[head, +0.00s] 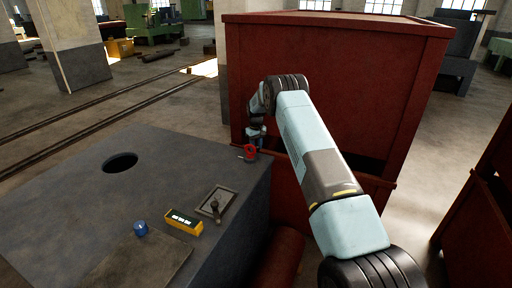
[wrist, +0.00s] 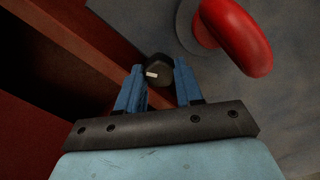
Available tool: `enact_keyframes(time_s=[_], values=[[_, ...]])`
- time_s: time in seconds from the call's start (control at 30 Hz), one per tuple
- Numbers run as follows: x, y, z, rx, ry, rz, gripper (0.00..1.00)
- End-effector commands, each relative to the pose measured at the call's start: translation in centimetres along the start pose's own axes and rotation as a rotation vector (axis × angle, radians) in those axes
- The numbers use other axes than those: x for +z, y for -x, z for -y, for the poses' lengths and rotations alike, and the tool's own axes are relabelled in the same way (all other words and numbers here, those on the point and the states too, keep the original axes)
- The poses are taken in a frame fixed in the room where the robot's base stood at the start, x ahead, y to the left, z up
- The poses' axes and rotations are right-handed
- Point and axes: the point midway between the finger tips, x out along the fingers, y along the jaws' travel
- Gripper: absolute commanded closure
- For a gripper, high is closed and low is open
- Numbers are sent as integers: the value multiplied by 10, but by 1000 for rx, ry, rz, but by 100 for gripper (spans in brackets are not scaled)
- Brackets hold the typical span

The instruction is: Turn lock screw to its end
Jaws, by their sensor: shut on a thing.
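The lock screw (wrist: 158,71) shows in the wrist view as a round black knob with a short white mark on its face. The mark points to the left. My gripper (wrist: 159,66) has its two blue fingers on either side of the knob and is shut on it. In the head view, my gripper (head: 257,137) reaches down at the far right corner of the grey bench, and the knob cannot be made out there. A red curved handle (wrist: 238,35) stands just beyond the knob, apart from my fingers. It also shows in the head view (head: 249,153).
The grey bench top (head: 80,190) has a round hole (head: 120,162), a blue knob (head: 140,229), a yellow box with a dark display (head: 183,222) and a small lever on a square plate (head: 215,206). A large red cabinet (head: 340,45) stands close behind my arm.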

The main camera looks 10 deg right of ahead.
Motion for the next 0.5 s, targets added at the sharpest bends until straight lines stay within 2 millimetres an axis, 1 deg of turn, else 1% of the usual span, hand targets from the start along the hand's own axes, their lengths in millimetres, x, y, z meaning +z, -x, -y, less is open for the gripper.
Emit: enact_keyframes(time_s=[0.03,0.07,0.17,0.4,0.5], values=[[-1,2,-1,2,-1,-5,95],[-1,2,-1,2,-1,-5,63],[-1,2,-1,1,0,-4,54],[0,1,0,1,0,-2,54],[-1,5,0,1,0,-3,54]])
